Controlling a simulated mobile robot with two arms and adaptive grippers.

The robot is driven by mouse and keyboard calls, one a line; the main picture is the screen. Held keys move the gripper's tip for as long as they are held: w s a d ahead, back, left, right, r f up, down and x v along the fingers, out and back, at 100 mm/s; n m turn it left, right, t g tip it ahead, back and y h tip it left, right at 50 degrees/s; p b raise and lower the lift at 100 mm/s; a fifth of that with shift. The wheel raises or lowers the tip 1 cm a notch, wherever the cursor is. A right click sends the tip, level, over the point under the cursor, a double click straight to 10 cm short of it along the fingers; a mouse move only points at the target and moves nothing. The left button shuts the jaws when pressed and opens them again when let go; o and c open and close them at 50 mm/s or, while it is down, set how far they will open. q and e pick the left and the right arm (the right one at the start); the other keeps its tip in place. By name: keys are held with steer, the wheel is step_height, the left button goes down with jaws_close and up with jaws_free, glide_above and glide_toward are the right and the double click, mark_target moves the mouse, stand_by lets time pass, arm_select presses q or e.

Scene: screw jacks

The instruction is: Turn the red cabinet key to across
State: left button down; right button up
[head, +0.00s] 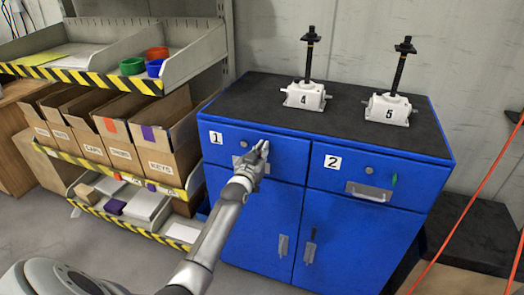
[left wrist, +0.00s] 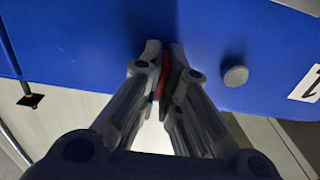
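The red key (left wrist: 164,82) shows in the left wrist view as a thin red strip between my left fingertips, at the front of drawer 1. Most of it is hidden by the fingers, so I cannot tell whether it stands upright or across. My left gripper (head: 263,149) is at the upper right of the blue cabinet's (head: 230,215) drawer 1. In the left wrist view, the left gripper's fingertips (left wrist: 163,52) are closed around the key, close to the blue front. My right gripper is not in view.
A round grey knob (head: 244,146) sits beside my left gripper. Drawer 2 has a green key (head: 394,180) and a handle (head: 369,192). Two screw jacks, 4 (head: 305,96) and 5 (head: 388,110), stand on the black top. A shelf with boxes (head: 165,150) is at left.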

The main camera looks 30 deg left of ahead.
arm_select(q)
steer(key=m, duration=0.4)
steer(key=shift+d+p, duration=0.15)
steer(key=shift+p, duration=0.25)
steer(key=m, duration=0.4)
steer(key=m+b, duration=0.1)
steer(key=m, duration=0.4)
steer(key=f+m+b, duration=0.1)
steer(key=m, duration=0.3)
steer(key=shift+w+d+m, duration=0.1)
steer(key=shift+d+m, duration=0.1)
steer(key=shift+m, duration=0.2)
steer(key=c, duration=1.6)
jaws_free()
steer(key=shift+r, duration=0.1)
steer(key=shift+c, duration=0.2)
